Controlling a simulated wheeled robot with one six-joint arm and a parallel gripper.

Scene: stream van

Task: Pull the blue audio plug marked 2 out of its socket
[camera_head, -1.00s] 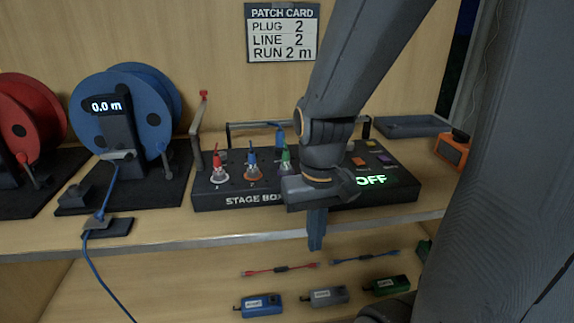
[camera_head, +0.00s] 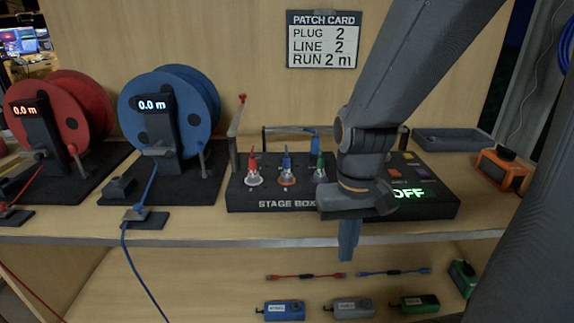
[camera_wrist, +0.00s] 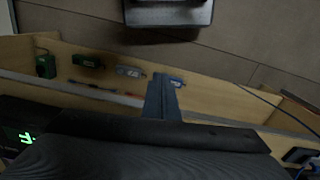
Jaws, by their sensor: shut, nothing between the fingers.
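The stage box (camera_head: 262,204) stands on the upper shelf with red, blue and green plugs upright in a row of sockets on its top. The blue plug (camera_head: 287,163) is the middle one, in an orange-ringed socket; its number is too small to read. My gripper (camera_head: 348,250) points down in front of the box, to the right of and nearer than the blue plug, without touching it. Its fingers are shut and empty, and also show in the wrist view (camera_wrist: 160,97). My wrist hides part of the box's middle and right.
A blue cable reel (camera_head: 165,105) and a red reel (camera_head: 62,125) stand left of the box. A raised lever (camera_head: 236,130) rises at its left end. A grey tray (camera_head: 450,141) and orange device (camera_head: 503,168) are at right. Small boxes and short cables lie on the lower shelf.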

